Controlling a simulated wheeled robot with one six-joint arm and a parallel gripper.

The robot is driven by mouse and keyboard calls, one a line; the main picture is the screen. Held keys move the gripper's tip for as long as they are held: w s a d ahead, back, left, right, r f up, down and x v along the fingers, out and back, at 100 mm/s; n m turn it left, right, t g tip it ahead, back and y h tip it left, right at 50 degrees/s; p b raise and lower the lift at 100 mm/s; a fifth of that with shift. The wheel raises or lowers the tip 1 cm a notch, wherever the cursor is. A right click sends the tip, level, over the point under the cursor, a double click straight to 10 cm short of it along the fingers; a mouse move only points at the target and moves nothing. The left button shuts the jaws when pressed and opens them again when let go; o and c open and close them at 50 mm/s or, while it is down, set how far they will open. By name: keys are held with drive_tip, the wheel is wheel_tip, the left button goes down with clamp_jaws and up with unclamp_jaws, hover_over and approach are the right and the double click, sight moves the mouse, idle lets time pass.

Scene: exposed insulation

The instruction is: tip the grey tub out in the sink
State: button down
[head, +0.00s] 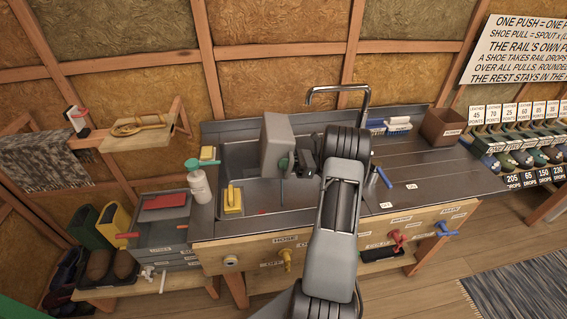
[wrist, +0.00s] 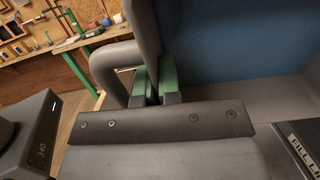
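The grey tub (head: 275,145) is up over the left part of the sink (head: 236,160) in the head view. It looks steeply tilted, and its mouth faces away from the head camera, so its contents are hidden. My gripper (wrist: 156,84) has its green fingers close together at the tub's grey handle (wrist: 108,65) in the wrist view, shut on it. In the head view the gripper (head: 296,161) is at the tub's right side, partly hidden by my arm. A "FILL LINE" label (wrist: 308,148) shows at the right of the wrist view.
A tap (head: 340,90) arches behind the sink. A yellow object (head: 232,199) sits at the sink's front left, with a white bottle (head: 200,185) left of it. A brown box (head: 443,126) stands at the counter's back right. The counter right of my arm is mostly clear.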

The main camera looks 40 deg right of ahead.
drive_tip(key=shift+s+d, duration=0.1)
drive_tip(key=shift+d, duration=0.15)
drive_tip(key=shift+r, duration=0.1)
drive_tip(key=p, duration=0.3)
drive_tip(key=shift+d+r+y, duration=0.15)
drive_tip(key=shift+r+y, duration=0.15)
drive_tip(key=p, duration=0.4)
drive_tip(key=shift+d, duration=0.2)
drive_tip(key=p, duration=0.4)
drive_tip(key=shift+t, duration=0.3)
drive_tip(key=shift+s+a+f+p, duration=0.15)
drive_tip(key=shift+f+p, duration=0.2)
drive_tip(key=shift+p, duration=1.15)
idle(3.4)
